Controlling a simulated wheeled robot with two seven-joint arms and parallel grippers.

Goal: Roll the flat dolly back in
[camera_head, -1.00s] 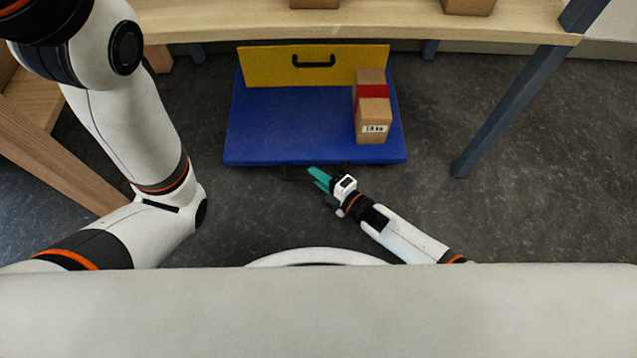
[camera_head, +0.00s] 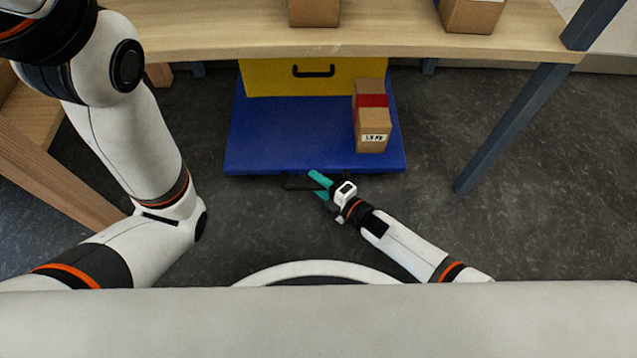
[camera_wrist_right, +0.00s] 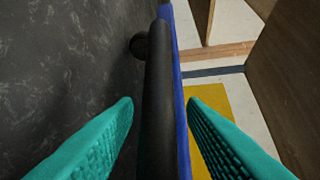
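My right gripper (camera_head: 318,183) is at that bar, low over the floor. In the right wrist view, the dark bar (camera_wrist_right: 160,95) runs between my two teal fingers (camera_wrist_right: 160,105), which stand apart with a gap visible beside the bar. My left arm shows at the left, but its gripper is out of view.
A brown box with a red band (camera_head: 371,115) stands on the deck's right side. The table (camera_head: 350,42) carries cardboard boxes (camera_head: 470,15). A blue-grey table leg (camera_head: 510,125) stands right of the dolly, and a wooden beam (camera_head: 60,160) is at the left. Floor right of the dolly is clear.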

